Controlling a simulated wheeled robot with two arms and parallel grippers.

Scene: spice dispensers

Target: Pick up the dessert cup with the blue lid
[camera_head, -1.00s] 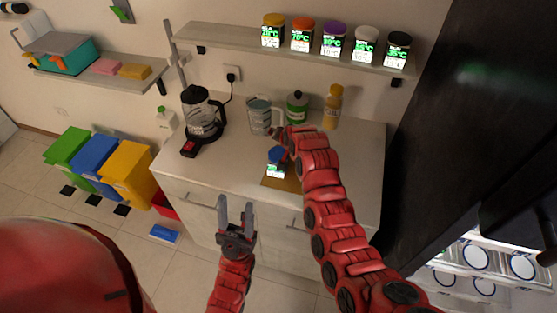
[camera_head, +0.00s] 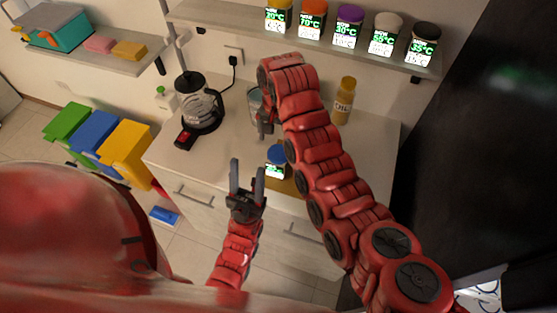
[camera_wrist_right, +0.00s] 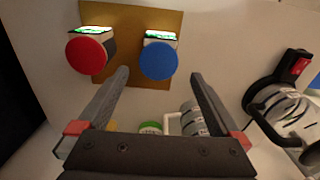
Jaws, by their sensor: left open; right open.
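The dessert cup with the blue lid (camera_head: 277,153) stands on a brown board on the counter. In the right wrist view, its blue lid (camera_wrist_right: 159,60) shows between and beyond the fingertips of my right gripper (camera_wrist_right: 160,76). That gripper is open and empty, apart from the cup. In the head view, my right gripper (camera_head: 266,122) is partly hidden by its own arm, above and behind the cup. My left gripper (camera_head: 248,170) is open and empty, fingers up, near the counter's front edge, left of the cup in the picture.
A red-lidded cup (camera_wrist_right: 88,56) stands beside the blue one on the brown board (camera_wrist_right: 130,18); my right arm hides it in the head view. A coffee maker (camera_head: 200,105) and a yellow bottle (camera_head: 344,102) stand farther back. Several lidded jars line the shelf (camera_head: 220,14) above.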

